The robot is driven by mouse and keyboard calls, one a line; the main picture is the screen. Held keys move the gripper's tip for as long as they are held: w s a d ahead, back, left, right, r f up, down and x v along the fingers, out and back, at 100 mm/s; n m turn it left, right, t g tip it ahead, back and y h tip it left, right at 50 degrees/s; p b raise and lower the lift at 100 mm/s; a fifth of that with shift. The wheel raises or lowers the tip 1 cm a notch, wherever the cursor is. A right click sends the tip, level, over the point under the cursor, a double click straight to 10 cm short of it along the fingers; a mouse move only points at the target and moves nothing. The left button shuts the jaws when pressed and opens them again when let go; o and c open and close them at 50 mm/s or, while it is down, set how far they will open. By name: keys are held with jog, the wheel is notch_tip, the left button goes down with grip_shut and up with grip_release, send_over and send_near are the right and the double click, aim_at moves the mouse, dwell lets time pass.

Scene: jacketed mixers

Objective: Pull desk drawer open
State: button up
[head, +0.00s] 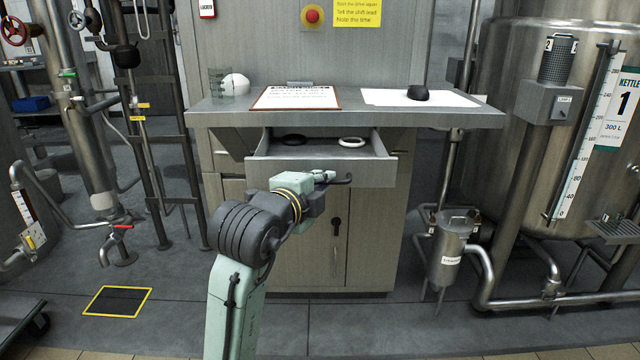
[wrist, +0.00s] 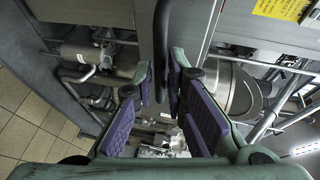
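The desk drawer (head: 335,172) is pulled out below the worktop, and its inside shows from above. A dark bar handle (head: 345,181) is on its front; it also shows as a dark bar in the wrist view (wrist: 161,35). My gripper (head: 324,177) is at the handle, in front of the drawer face. In the wrist view its purple-padded fingers (wrist: 160,85) lie on both sides of the bar, close against it. The exact contact is hard to see. A black ring-like item (head: 292,140) and a white ring (head: 352,142) lie inside the drawer.
On the desk top (head: 215,116) are a clipboard (head: 295,98), a glass with a white round thing, and a black mouse-like object (head: 418,92) on white paper. A cabinet door (head: 318,240) is below. A steel kettle (head: 515,120) and pipes stand right; pipework stands left.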

jog(key=o, duration=0.3)
jog(key=v, duration=1.2)
